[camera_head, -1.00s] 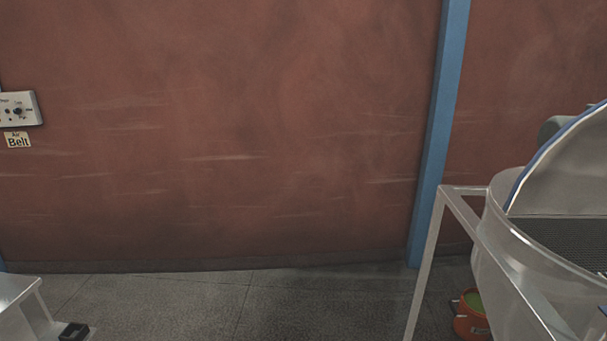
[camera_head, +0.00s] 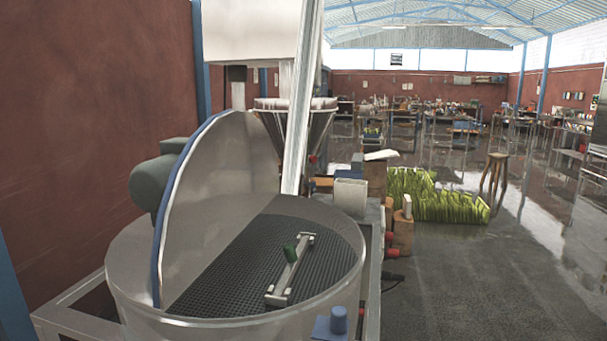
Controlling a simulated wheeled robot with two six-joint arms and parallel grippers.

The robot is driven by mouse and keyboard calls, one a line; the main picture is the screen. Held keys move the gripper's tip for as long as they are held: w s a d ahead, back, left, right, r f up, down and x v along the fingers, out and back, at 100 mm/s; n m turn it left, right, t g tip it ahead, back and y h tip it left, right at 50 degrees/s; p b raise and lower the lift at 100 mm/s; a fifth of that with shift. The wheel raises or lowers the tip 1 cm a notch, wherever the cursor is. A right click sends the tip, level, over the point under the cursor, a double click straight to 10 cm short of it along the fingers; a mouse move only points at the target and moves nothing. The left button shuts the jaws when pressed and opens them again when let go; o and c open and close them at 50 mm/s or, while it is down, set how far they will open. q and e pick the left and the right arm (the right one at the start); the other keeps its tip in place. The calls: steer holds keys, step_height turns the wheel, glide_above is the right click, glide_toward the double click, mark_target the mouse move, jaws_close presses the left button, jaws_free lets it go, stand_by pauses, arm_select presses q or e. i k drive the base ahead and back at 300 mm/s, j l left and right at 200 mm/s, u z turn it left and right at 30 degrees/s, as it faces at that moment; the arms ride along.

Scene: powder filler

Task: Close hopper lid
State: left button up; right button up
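The hopper (camera_head: 225,328) is a round metal drum at the lower left of the head view. Its lid (camera_head: 222,170), a half-round metal plate with a blue edge, stands upright and open across the drum. A dark mesh grate (camera_head: 235,262) shows in the open half. Neither of my grippers is in view.
A metal frame (camera_head: 372,290) surrounds the drum. Behind it stand a cone-shaped funnel (camera_head: 300,125) and a tall pole. Green grass-like bundles (camera_head: 435,200) and a stool (camera_head: 495,165) are farther back. The floor (camera_head: 450,285) on the right is clear.

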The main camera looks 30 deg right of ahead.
mark_target(226, 171)
steer(key=i+j+z, duration=0.3)
steer(key=j+z, duration=0.2)
steer(key=i+j+z, duration=0.2)
steer(key=j+z, duration=0.75)
steer(key=j, duration=0.25)
steer(key=j+z, duration=0.5)
steer(key=j, duration=0.15)
